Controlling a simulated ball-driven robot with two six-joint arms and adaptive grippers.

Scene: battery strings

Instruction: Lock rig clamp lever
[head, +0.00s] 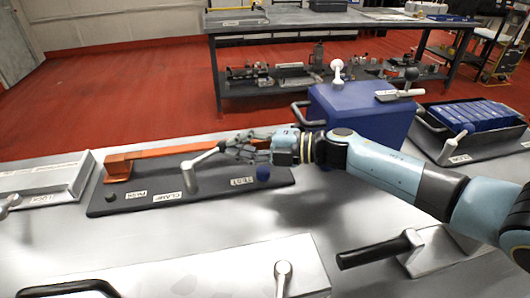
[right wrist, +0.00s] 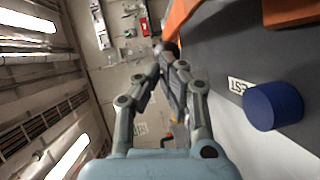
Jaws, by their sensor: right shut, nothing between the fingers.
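The rig is a dark base plate (head: 215,192) on the metal table, with labels PASS, CLAMP and TEST. The clamp lever (head: 203,160) is light grey and stands behind the CLAMP label, its arm slanting up to the right. An orange bar (head: 150,155) lies along the back of the plate. A blue knob (head: 263,173) sits at the right end, and shows large in the right wrist view (right wrist: 273,106). My right gripper (head: 228,148) is shut and empty, its fingertips close to the lever's upper end; I cannot tell whether they touch. My left gripper is not in view.
A blue box (head: 365,120) with a black handle stands behind my right forearm. A tray of blue blocks (head: 480,118) is at right. A white panel (head: 200,272) with a lever is in front. A black-handled lever (head: 375,251) is at front right. Bare table lies between.

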